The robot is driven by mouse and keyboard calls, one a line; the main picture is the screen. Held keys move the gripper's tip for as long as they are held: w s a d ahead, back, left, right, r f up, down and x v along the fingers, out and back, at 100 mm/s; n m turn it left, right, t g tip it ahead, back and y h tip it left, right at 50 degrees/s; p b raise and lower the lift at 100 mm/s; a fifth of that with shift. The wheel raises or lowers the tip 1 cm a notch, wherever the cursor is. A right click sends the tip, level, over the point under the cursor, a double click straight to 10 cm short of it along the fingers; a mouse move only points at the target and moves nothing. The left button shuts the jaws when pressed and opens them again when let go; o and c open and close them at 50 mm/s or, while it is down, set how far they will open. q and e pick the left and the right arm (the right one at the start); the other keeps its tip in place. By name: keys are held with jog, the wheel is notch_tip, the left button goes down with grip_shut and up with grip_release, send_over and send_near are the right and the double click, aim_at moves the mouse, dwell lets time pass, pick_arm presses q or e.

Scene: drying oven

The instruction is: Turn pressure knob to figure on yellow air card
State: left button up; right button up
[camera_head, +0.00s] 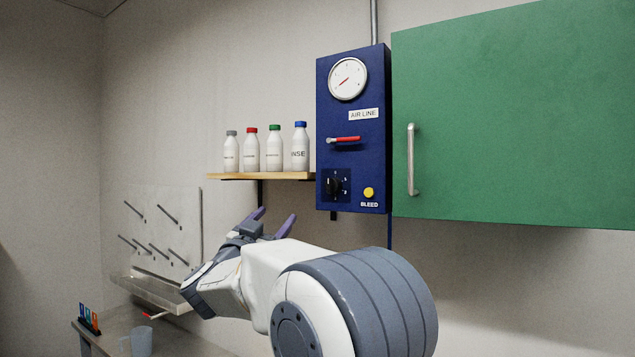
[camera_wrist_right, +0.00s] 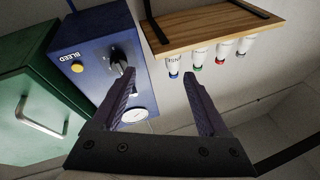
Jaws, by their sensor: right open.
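The black pressure knob (camera_head: 333,186) is at the lower left of the blue air line panel (camera_head: 353,150), with marks around it. The knob (camera_wrist_right: 120,61) also shows in the right wrist view, left of the fingers. A round white gauge (camera_head: 347,79) with a red needle is at the panel's top; its figures are too small to read. My right gripper (camera_head: 272,220) is open and empty, below the shelf and to the left of the knob, apart from it. It also shows in the wrist view (camera_wrist_right: 160,72). I cannot make out a yellow air card. My left gripper is out of view.
A red-handled lever (camera_head: 345,140) and yellow bleed button (camera_head: 369,193) are on the panel. A shelf (camera_head: 262,177) with several bottles stands left of it. A green cabinet (camera_head: 520,120) is to the right. A small card rack (camera_head: 88,320) and mug (camera_head: 142,341) are lower left.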

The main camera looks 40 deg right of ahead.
aim_at(328, 188)
jog(key=d+r+m+g+h+p, duration=0.1)
jog(key=d+r+g+p, duration=0.1)
jog(key=d, duration=0.2)
jog(key=d+r+m+g+h+p, duration=0.1)
jog(key=d+r+p, duration=0.1)
jog(key=d, duration=0.3)
jog(key=s+d+r+m+g+h+p, duration=0.1)
jog(key=d+r+m+g+p, duration=0.1)
jog(key=d, duration=0.2)
jog(key=shift+d+r+g, duration=0.1)
jog(key=shift+d+g, duration=0.1)
jog(key=shift+g, duration=0.1)
jog(key=shift+w+d+p, duration=0.15)
jog(key=shift+d+p, duration=0.15)
jog(key=shift+d, duration=0.05)
jog(key=shift+c, duration=0.4)
grip_shut()
jog(key=shift+m+h, duration=0.3)
